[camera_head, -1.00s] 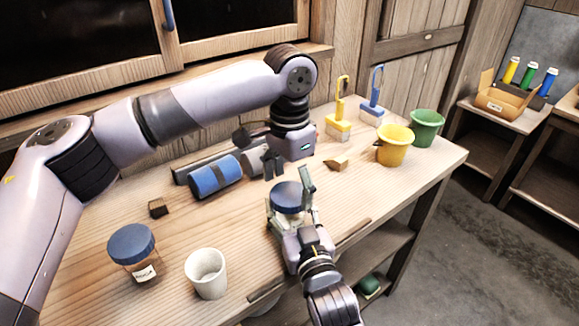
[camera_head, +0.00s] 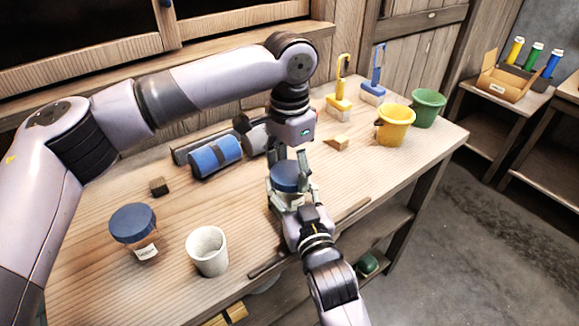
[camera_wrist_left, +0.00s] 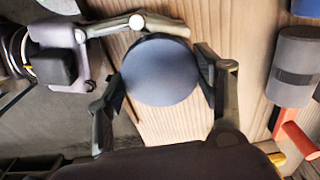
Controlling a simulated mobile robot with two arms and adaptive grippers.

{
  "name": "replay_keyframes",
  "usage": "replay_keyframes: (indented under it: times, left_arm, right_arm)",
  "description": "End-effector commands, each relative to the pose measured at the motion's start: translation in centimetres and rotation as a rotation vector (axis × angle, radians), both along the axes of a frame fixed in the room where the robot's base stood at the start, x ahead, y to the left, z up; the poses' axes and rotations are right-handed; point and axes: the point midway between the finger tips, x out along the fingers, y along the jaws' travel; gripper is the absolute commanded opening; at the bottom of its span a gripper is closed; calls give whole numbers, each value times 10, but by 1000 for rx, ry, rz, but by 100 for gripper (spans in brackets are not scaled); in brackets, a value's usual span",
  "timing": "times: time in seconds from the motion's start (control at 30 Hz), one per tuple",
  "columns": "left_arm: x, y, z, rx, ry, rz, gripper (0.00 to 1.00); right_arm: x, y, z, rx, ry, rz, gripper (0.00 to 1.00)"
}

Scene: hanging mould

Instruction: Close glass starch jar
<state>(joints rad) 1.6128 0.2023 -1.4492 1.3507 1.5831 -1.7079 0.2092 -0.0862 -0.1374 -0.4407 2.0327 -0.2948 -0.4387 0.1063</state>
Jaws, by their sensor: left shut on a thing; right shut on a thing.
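A glass jar with a round blue lid (camera_head: 286,176) stands near the front edge of the wooden table, between my two grippers. My right gripper (camera_head: 286,186) reaches in from the front and is shut around the jar body. My left gripper (camera_head: 289,160) points down from above and is shut on the lid. In the left wrist view the lid (camera_wrist_left: 160,70) fills the middle, with my left fingers on either side and a right finger along its far side. The jar's glass and label are mostly hidden, and I cannot tell how tightly the lid sits.
A second blue-lidded jar (camera_head: 134,229) and a white cup (camera_head: 207,250) stand at the left. A blue roller (camera_head: 216,156) lies behind. Brushes (camera_head: 340,100), a yellow bucket (camera_head: 395,126) and a green bucket (camera_head: 428,108) stand at the right. A dark stick (camera_head: 270,265) lies along the front edge.

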Motion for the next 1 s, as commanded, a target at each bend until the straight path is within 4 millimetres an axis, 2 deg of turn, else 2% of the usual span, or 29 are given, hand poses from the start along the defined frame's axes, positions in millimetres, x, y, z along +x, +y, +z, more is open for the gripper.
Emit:
replay_keyframes:
  times: [0.23, 0.4, 0.43, 0.77, 1.0]
  left_arm:
    - [0, 0, 0, 1, -1, 0, 29]
    - [0, 0, 0, 1, -1, -2, 28]
    - [0, 0, 0, 1, -1, -2, 62]
    - [0, 0, 0, 0, 0, -2, 84]
    - [0, 0, 0, 0, 0, -2, 85]
  right_arm:
    - [0, 0, 0, 0, -1, 0, 0]
    - [0, 0, 0, 0, -1, 0, 0]
    - [0, 0, 0, 0, -1, 0, 0]
    - [0, 0, 0, 0, -1, 0, 0]
    - [0, 0, 0, 0, -1, 0, 0]
